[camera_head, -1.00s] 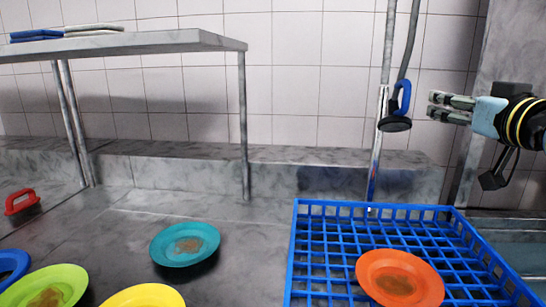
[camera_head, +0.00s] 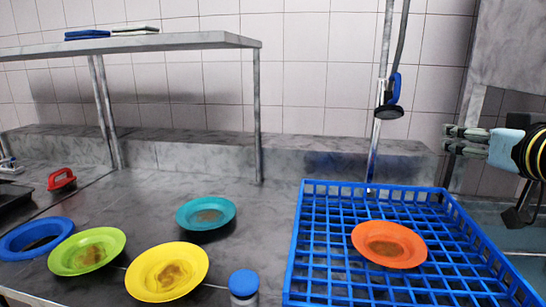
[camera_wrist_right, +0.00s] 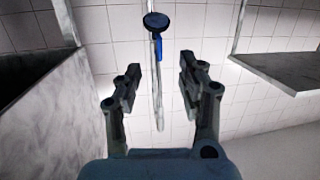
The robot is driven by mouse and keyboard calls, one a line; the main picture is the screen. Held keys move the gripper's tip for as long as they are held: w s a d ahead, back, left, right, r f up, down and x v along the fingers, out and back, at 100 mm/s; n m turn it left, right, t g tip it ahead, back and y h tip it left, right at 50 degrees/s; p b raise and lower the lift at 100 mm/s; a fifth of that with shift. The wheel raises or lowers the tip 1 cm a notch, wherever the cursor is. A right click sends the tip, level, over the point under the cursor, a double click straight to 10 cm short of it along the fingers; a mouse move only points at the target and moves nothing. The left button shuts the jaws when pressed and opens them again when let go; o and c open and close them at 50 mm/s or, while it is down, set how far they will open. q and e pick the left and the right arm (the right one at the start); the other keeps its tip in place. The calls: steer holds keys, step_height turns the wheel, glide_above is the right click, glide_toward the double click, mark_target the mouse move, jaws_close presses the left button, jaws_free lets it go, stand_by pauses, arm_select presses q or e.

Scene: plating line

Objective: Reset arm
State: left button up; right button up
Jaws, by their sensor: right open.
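My right gripper (camera_head: 465,140) is raised at the right side of the head view, near the wall, above and beyond the right edge of the blue rack. In the right wrist view its two fingers (camera_wrist_right: 160,75) are apart with nothing between them. A spray head with a blue handle (camera_head: 390,95) hangs to the left of it, apart from the fingers. The spray head (camera_wrist_right: 157,22) also shows beyond the fingers in the wrist view. My left gripper is in neither view.
An orange plate (camera_head: 389,244) with a brown stain lies in the blue rack (camera_head: 300,240). Teal (camera_head: 206,213), yellow (camera_head: 167,271), green (camera_head: 87,251) and blue (camera_head: 36,238) plates lie on the counter. A blue-capped container (camera_head: 243,284) stands at front. A shelf (camera_head: 190,40) stands behind.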

steer(key=s+a+f+g, duration=0.3)
steer(key=s+f+g, duration=0.3)
steer(key=s+f, duration=0.95)
steer(key=s+a+f+g, duration=0.1)
steer(key=s+f+g, duration=0.25)
steer(key=s, duration=0.45)
steer(key=s+a+f+g, duration=0.1)
steer(key=s+f+g, duration=0.25)
steer(key=s, duration=0.45)
step_height(320, 180, down, 36)
steer(key=s+d+h+b, duration=0.1)
steer(key=s+d+b, duration=0.15)
steer(key=b, duration=0.65)
arm_select(q)
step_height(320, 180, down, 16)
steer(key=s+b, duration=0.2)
steer(key=b, duration=0.4)
steer(key=shift+b, duration=0.35)
arm_select(e)
steer(key=s+f+g, duration=0.2)
steer(key=s+f, duration=1.6)
steer(key=f, duration=0.5)
steer(key=shift+s+d, duration=0.3)
steer(key=shift+d, duration=0.1)
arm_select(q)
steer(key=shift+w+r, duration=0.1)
